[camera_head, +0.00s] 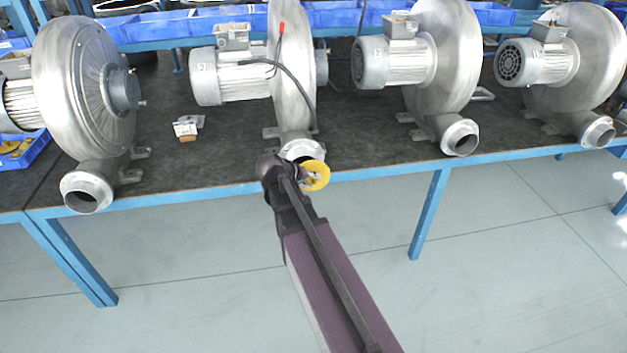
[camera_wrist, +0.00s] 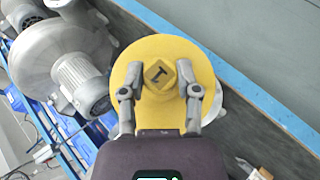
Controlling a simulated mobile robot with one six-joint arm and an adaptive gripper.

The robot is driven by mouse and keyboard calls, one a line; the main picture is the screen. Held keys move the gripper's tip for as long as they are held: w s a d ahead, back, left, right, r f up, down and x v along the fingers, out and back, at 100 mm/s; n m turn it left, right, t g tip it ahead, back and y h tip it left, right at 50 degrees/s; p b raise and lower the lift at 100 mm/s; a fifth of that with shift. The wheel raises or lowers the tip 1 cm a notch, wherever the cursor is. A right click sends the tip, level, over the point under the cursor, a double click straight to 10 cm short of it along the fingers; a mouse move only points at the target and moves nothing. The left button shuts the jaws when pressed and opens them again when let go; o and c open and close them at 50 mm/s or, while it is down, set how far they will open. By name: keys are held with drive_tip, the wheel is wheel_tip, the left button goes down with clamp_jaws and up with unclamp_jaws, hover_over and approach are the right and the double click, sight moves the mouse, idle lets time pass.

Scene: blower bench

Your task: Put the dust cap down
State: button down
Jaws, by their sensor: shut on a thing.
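The dust cap is a yellow disc (camera_head: 316,176) with a raised square knob. In the head view it is at the end of my arm, in front of the outlet of the second blower (camera_head: 303,150) from the left. In the wrist view the cap (camera_wrist: 144,52) lies between my fingers, with a dark mark on its knob. My gripper (camera_wrist: 160,88) is shut on the cap. Part of the outlet's grey rim (camera_wrist: 221,104) shows past the cap's edge. I cannot tell whether the cap touches the outlet.
The dark bench top (camera_head: 235,165) carries several grey blowers. Other outlets, such as the far left one (camera_head: 87,190), are open. A small white and brown item (camera_head: 187,127) lies left of the second blower. Blue bins (camera_head: 345,17) line the back.

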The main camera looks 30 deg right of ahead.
sight(311, 167)
drive_tip(key=shift+r, duration=0.15)
wheel_tip(311, 167, up, 4)
drive_tip(key=p, duration=0.4)
drive_tip(key=shift+r+p, duration=0.25)
drive_tip(key=shift+p, duration=0.15)
drive_tip(key=shift+w, duration=0.2)
